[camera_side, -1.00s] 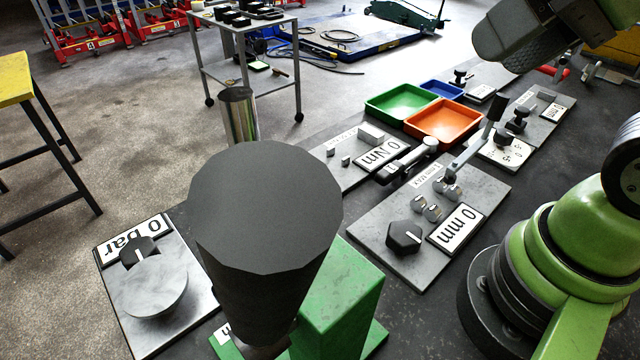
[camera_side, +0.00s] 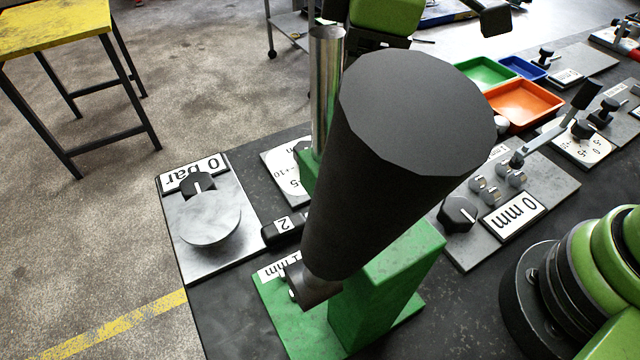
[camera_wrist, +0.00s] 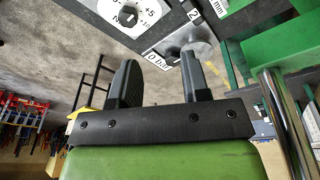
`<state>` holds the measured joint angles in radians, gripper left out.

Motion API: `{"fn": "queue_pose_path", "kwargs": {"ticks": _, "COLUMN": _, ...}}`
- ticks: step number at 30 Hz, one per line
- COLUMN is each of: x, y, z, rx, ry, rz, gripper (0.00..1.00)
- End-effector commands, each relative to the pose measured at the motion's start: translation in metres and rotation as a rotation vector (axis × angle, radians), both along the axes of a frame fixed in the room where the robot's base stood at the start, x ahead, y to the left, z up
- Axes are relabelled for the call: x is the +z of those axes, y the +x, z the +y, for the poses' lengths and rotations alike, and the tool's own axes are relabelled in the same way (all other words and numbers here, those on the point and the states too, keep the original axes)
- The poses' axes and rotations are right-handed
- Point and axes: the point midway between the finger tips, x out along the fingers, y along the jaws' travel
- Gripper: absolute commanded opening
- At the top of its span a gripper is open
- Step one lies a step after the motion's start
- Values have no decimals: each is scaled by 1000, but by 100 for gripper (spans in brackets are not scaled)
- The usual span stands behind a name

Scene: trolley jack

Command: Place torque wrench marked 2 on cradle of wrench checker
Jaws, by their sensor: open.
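The torque wrench marked 2 (camera_side: 283,226) shows as a short black piece with a white "2" label, beside the green stand and partly hidden by a large dark tapered cylinder. Its label (camera_wrist: 195,14) also shows at the top of the wrist view. The wrench checker and its cradle cannot be made out now; the dark cylinder covers the middle of the bench in the side view. My gripper (camera_wrist: 158,80) is open, with its two black fingers apart and nothing between them. In the side view my gripper is partly hidden behind the cylinder at top centre.
The dark cylinder (camera_side: 400,150) stands tall above the green stand (camera_side: 385,280). A "0 bar" plate (camera_side: 225,245) lies left, with a dial plate (camera_side: 280,165) behind it. A shiny metal post (camera_side: 325,90) rises behind. A "0 mm" plate (camera_side: 560,200) and orange tray (camera_side: 525,105) are right.

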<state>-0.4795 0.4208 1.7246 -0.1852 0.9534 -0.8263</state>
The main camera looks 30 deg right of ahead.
Motion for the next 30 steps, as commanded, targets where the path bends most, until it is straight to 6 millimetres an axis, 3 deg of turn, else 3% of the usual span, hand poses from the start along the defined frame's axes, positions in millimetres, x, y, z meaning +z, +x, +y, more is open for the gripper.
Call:
{"fn": "queue_pose_path", "kwargs": {"ticks": 1, "x": -21, "y": 4, "z": 16, "rx": 99, "ry": -35, "rz": 25, "gripper": 43}}
{"fn": "queue_pose_path", "kwargs": {"ticks": 3, "x": -46, "y": 6, "z": 34, "rx": 230, "ry": -73, "rz": 45, "gripper": 43}}
{"fn": "queue_pose_path", "kwargs": {"ticks": 9, "x": -100, "y": 3, "z": 66, "rx": 491, "ry": -145, "rz": 87, "gripper": 43}}
{"fn": "queue_pose_path", "kwargs": {"ticks": 15, "x": -126, "y": 1, "z": 73, "rx": 563, "ry": -165, "rz": 101, "gripper": 43}}
{"fn": "queue_pose_path", "kwargs": {"ticks": 30, "x": -187, "y": -1, "z": 78, "rx": 558, "ry": -162, "rz": 101, "gripper": 43}}
